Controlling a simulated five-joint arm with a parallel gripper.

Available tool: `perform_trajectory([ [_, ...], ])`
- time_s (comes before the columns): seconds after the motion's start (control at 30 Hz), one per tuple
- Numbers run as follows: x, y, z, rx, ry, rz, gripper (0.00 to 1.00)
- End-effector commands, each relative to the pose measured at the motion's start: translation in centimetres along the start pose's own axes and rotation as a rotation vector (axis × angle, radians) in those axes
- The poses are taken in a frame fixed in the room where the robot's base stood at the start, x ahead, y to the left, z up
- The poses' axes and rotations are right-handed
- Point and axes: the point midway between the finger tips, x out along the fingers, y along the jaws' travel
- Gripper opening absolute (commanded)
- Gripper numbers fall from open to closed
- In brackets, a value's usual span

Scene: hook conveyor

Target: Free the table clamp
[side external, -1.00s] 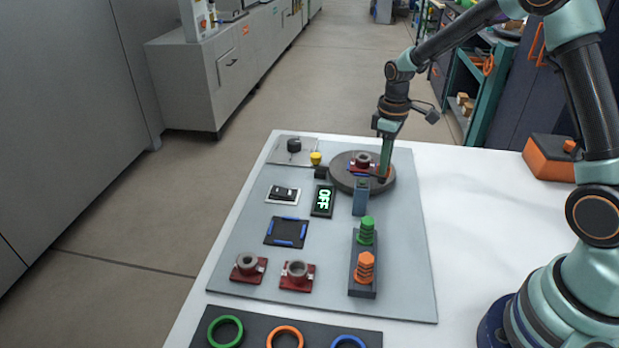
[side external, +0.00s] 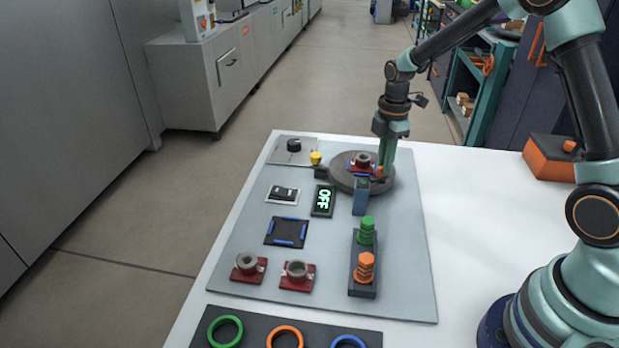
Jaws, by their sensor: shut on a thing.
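A dark round turntable (side external: 341,181) sits at the far end of the grey board. A red fixture with a grey ring-shaped part (side external: 363,161) stands on it. My gripper (side external: 384,171) points down at the turntable's right edge. It is shut on a small orange piece (side external: 379,172), which seems to be the clamp's handle; the fingers partly hide it. A small black block (side external: 320,174) sits by the turntable's left edge. I cannot tell from this view whether the clamp grips the table.
A blue-grey post (side external: 361,197) stands just in front of the turntable. Green (side external: 367,231) and orange (side external: 365,267) bolt-like parts stand nearer.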

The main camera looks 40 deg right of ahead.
Motion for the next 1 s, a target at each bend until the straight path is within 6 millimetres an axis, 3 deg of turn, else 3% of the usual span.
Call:
perform_trajectory([
  [0.4, -0.26, 0.08, 0.02, -0.196, 0.0, 0.002, 0.0],
  [0.97, -0.27, 0.07, -0.02, -0.226, 0.0, 0.002, 0.0],
  [1.0, -0.27, 0.07, -0.02, -0.226, 0.0, 0.002, 0.23],
])
